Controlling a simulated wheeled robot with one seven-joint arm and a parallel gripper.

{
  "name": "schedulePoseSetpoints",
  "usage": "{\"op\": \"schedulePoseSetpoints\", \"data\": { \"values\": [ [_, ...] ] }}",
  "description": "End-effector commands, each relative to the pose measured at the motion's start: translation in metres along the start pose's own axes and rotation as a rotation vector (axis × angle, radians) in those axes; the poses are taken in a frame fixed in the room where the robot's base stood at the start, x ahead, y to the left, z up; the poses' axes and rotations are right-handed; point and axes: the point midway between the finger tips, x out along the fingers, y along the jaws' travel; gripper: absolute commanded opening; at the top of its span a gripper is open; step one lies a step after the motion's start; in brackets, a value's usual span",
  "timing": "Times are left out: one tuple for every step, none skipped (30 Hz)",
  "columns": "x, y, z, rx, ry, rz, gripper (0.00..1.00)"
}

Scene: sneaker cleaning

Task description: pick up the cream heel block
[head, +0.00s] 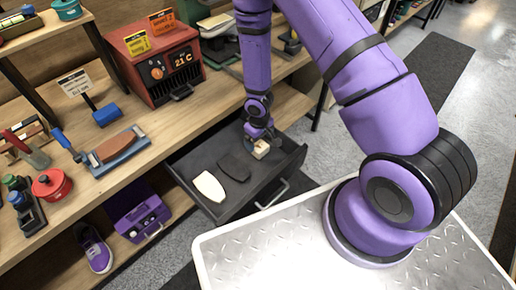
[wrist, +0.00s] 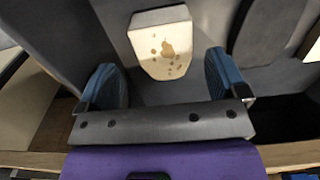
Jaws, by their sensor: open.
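The cream heel block (head: 260,149) lies in the open dark drawer (head: 195,172), toward its back right in the head view. In the wrist view the cream heel block (wrist: 162,45) shows brown spots on its face and sits ahead of and between the two blue fingertips. My gripper (head: 259,137) is over the block in the head view. In the wrist view my gripper (wrist: 165,80) is open, with its fingers spread and nothing held between them.
A dark sole-shaped piece (head: 234,167) and a cream sole-shaped piece (head: 209,186) lie left of the block in the drawer. The drawer walls stand close around. A red heater-like box (head: 155,60) stands on the bench above. A metal-topped surface (head: 270,245) is in front.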

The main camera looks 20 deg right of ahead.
Motion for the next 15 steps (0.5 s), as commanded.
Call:
{"op": "schedulePoseSetpoints", "data": {
  "values": [
    [0.002, 0.0, 0.0, -0.001, 0.0, 0.0, 0.92],
    [0.003, 0.0, 0.0, -0.001, 0.0, 0.0, 0.92],
    [0.006, -0.001, 0.0, -0.002, 0.0, 0.0, 0.92],
    [0.008, -0.001, 0.0, -0.003, -0.001, 0.0, 0.92],
    [0.012, -0.002, 0.0, -0.003, -0.001, 0.001, 0.92],
    [0.017, -0.003, 0.0, -0.003, -0.002, 0.001, 0.92],
    [0.021, -0.003, 0.0, -0.003, -0.002, 0.001, 0.92],
    [0.025, -0.004, 0.0, -0.003, -0.002, 0.0, 0.92],
    [0.03, -0.005, 0.0, -0.004, -0.002, 0.0, 0.92],
    [0.034, -0.006, 0.0, -0.003, -0.002, 0.0, 0.92],
    [0.037, -0.005, 0.0, -0.001, -0.002, 0.001, 0.92],
    [0.042, -0.004, 0.0, -0.001, -0.002, 0.001, 0.92],
    [0.045, -0.004, -0.001, -0.001, -0.001, 0.001, 0.92],
    [0.047, -0.004, -0.001, -0.001, 0.0, 0.001, 0.92],
    [0.049, -0.004, -0.001, -0.001, 0.0, 0.001, 0.92]
  ]
}}
